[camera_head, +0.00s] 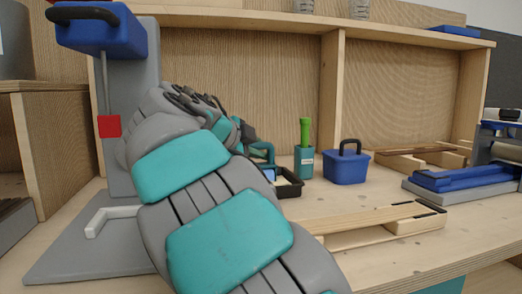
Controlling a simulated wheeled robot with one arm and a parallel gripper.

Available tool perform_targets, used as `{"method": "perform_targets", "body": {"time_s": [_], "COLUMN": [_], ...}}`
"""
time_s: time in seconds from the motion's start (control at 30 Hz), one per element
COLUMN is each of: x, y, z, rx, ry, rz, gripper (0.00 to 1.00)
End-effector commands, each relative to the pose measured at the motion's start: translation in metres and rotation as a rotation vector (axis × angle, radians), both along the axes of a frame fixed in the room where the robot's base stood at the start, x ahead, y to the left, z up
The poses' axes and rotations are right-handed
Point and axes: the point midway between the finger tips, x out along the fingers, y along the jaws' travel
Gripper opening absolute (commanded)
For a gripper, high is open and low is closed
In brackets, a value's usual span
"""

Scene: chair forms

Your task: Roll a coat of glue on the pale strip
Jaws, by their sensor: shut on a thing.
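My arm fills the middle of the camera_head view and hides most of my gripper (251,135), whose dark end shows just past the last arm link. It is shut on what appears to be the glue roller; a teal bent part (263,151) shows below it, over the black tray (292,188). The roller's own head is not clear. The tray holds something pale and blue, partly hidden by the arm. The pale strip (350,217) lies along a wooden chair form (415,226) on the bench, right of my arm; its left end is hidden.
Another wooden form (421,157) and a blue-and-grey fixture (447,180) are at right. A grey press stand (118,115) rises at left. Bare bench lies right of the strip.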

Motion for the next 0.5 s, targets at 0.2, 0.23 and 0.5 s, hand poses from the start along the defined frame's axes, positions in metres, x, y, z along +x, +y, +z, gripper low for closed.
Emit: {"method": "perform_targets", "body": {"time_s": [0.2, 0.23, 0.5], "x": [0.001, 0.001, 0.001], "y": [0.0, 0.0, 0.0], "z": [0.008, 0.011, 0.034], "rx": [0.001, 0.001, 0.001], "ry": [0.006, 0.006, 0.002], "rz": [-0.002, -0.002, -0.001], "gripper": [0.0, 0.0, 0.0]}}
